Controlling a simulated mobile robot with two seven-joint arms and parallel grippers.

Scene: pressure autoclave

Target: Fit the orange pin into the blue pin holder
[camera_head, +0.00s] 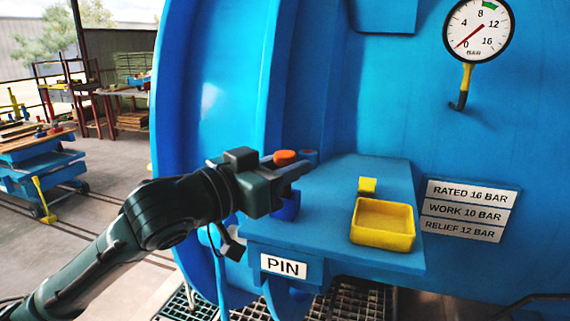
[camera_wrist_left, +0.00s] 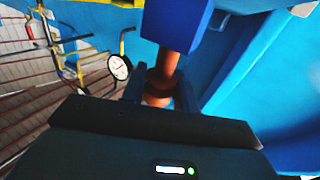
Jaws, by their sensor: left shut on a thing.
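My left gripper (camera_head: 288,172) is shut on the orange pin (camera_head: 285,156), whose round head shows just above the fingers. In the left wrist view the pin (camera_wrist_left: 167,68) sits between the two fingers, and its shaft runs up to a blue block (camera_wrist_left: 176,22), which looks like the pin holder. In the head view, part of the blue pin holder (camera_head: 288,208) shows directly below the gripper, at the left end of the blue shelf. The pin's far end is hidden at the block, so I cannot tell how deep it sits. My right gripper is not in view.
The blue shelf (camera_head: 335,190) carries a yellow tray (camera_head: 383,240) and a small yellow block (camera_head: 367,185). A PIN label (camera_head: 283,266) is on the shelf front. The curved blue autoclave wall rises behind.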

